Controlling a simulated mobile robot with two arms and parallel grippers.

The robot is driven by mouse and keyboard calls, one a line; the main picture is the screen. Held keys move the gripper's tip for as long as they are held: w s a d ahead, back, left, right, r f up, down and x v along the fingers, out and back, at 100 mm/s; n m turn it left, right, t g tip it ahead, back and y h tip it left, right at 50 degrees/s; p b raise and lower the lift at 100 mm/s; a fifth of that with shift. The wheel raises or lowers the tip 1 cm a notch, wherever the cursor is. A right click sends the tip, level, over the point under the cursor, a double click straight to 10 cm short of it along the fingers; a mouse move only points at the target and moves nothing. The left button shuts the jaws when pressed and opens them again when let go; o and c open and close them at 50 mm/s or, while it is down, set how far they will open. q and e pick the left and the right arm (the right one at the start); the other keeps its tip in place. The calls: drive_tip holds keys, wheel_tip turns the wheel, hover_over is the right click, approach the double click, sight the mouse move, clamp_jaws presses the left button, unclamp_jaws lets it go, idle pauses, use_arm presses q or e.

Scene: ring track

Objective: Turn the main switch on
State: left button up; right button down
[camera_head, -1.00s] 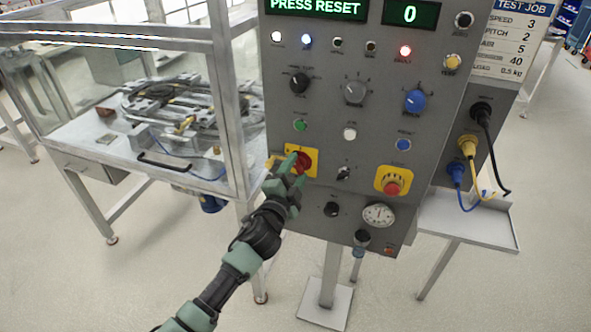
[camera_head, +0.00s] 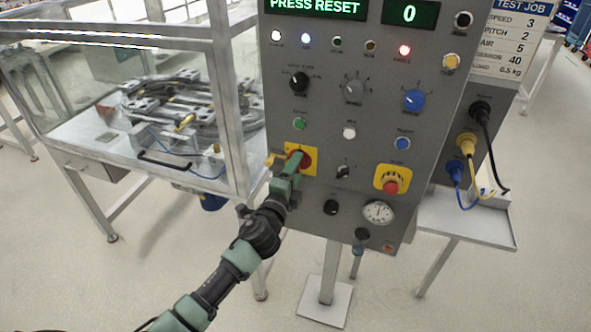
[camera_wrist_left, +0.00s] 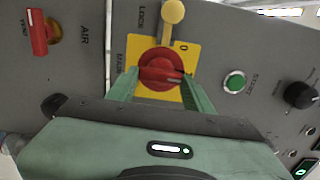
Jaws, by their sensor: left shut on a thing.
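The main switch (camera_head: 306,159) is a red rotary knob on a yellow plate, low on the left of the grey control panel. It also shows in the left wrist view (camera_wrist_left: 160,66), with a "0" printed on the plate at its upper right and a small pale mark on the knob's right side. My left gripper (camera_head: 294,163) is at the knob, its fingers on either side of it in the wrist view (camera_wrist_left: 160,82), shut on it. The fingers hide part of the plate. My right gripper is not in view.
A yellow lock lever (camera_wrist_left: 171,14) sits beside the plate. A green start button (camera_head: 300,124) is just above the switch. A red emergency stop (camera_head: 391,186) is to its right. The glazed machine's frame post (camera_head: 230,100) stands close at left. The panel's display (camera_head: 316,6) reads PRESS RESET.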

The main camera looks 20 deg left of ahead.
use_arm(q)
drive_tip(key=shift+f, duration=0.1)
drive_tip(key=o, duration=1.4)
drive_tip(key=shift+s, duration=0.1)
drive_tip(key=s+b, duration=0.1)
drive_tip(key=s, duration=0.6)
drive_tip(key=shift+s+a, duration=0.15)
drive_tip(key=shift+s, duration=0.2)
